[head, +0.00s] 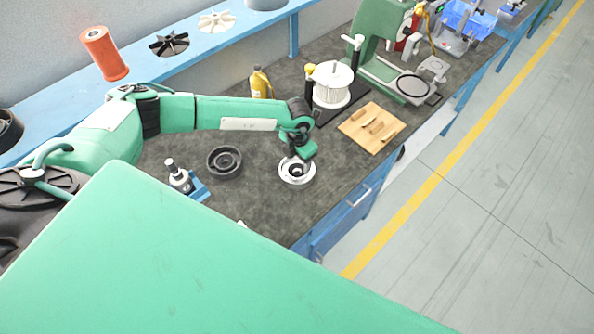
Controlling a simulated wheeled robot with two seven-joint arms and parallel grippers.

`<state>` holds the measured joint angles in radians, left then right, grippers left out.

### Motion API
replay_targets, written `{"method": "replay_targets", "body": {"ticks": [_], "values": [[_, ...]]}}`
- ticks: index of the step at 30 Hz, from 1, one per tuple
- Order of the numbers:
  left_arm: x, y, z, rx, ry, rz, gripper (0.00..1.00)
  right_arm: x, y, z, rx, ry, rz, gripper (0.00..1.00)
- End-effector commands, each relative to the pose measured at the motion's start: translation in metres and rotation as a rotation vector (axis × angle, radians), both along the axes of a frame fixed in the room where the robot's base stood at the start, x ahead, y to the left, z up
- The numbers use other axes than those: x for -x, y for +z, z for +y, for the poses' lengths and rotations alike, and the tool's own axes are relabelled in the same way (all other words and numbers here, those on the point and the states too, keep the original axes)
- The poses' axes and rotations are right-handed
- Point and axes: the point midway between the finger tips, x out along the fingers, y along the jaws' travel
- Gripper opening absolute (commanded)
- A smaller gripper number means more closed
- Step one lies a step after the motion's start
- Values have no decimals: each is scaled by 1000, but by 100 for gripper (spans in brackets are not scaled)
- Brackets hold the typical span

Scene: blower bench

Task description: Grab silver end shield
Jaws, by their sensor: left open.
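The silver end shield (297,171) is a round metal ring with a dark centre, lying on the dark bench top near its front edge. My left gripper (296,160) is right over its far side, pointing down, with the arm reaching in from the left. The gripper is open. Its fingertips are small and dark, and I cannot tell whether they touch the shield. The gripper hides part of the shield's far rim. My right gripper is not in view.
A dark round housing (224,161) and a small blue fixture (188,182) lie left of the shield. A wooden board (371,128), a white wound spool (332,84), a yellow bottle (261,83) and a green press (377,50) stand further back. Bare bench surrounds the shield.

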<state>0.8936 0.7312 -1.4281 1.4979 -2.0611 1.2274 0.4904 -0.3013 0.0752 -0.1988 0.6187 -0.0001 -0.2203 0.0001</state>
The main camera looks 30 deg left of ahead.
Motion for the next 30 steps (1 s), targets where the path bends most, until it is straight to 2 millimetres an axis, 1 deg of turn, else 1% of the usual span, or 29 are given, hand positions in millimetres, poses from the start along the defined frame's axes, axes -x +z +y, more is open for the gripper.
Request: {"method": "replay_targets", "body": {"ticks": [1,5,7,10,14,20,21,26,30], "values": [[2,-2,0,-2,1,3,62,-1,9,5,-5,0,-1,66],[5,-18,0,-1,1,4,62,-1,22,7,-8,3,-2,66],[5,-29,0,-1,1,3,62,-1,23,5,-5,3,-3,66],[5,-39,0,-1,1,3,62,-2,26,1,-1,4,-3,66],[5,-45,0,1,1,0,62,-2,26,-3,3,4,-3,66],[5,-45,0,0,1,0,62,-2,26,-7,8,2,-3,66],[5,-45,0,0,0,0,54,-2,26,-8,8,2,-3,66],[5,-45,0,0,0,0,22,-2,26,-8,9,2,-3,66],[4,-44,0,1,1,-1,22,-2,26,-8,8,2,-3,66]]}}
